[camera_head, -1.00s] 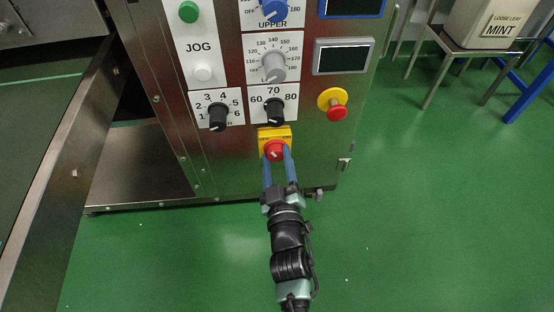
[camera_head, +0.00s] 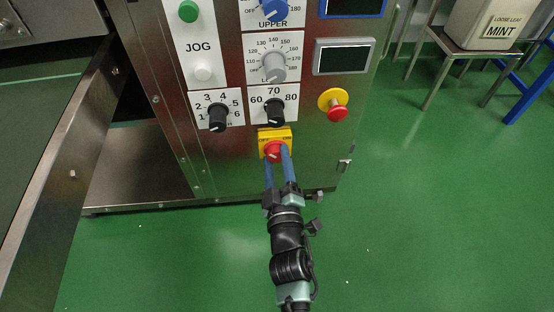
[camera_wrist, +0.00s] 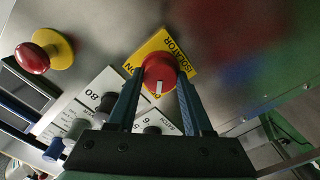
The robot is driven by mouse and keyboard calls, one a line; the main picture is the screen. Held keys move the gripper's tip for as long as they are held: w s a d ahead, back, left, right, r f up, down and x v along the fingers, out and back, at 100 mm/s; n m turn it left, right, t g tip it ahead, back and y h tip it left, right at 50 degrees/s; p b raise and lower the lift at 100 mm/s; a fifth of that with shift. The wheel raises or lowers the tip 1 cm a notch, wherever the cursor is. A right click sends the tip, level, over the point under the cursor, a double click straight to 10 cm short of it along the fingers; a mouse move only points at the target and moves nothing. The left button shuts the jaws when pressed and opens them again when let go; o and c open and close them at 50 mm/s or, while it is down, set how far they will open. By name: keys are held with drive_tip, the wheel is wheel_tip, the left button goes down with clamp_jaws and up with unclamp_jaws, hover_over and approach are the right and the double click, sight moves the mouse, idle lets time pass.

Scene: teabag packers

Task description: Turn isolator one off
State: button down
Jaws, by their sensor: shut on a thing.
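The isolator is a red rotary knob (camera_head: 273,150) on a yellow plate (camera_head: 275,134), low on the steel machine front. In the wrist view the knob (camera_wrist: 159,74) has a white mark on its lower edge, and the yellow plate (camera_wrist: 151,47) shows part of the word "ISOLATOR" and "ON". My gripper (camera_head: 278,156) reaches up from below, with its two blue fingers on either side of the red knob. In the wrist view the gripper's fingers (camera_wrist: 158,86) are shut on the knob. The fingers hide part of the plate's lettering.
Above the isolator are a black dial (camera_head: 275,112) and another black dial (camera_head: 218,117). A red emergency stop button (camera_head: 337,113) on a yellow base is to the right. A latch (camera_head: 345,165) sticks out at the panel's right edge. Green floor (camera_head: 440,220) is open at the right.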

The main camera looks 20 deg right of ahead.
drive_tip(key=shift+c, duration=1.5)
unclamp_jaws()
drive_tip(key=shift+s, duration=0.15)
drive_tip(key=p+v, duration=0.2)
drive_tip(key=v, duration=1)
drive_tip(key=shift+s+p, duration=0.35)
drive_tip(key=shift+p, duration=0.05)
drive_tip(key=shift+a+r, duration=0.1)
drive_tip(key=shift+a, duration=0.05)
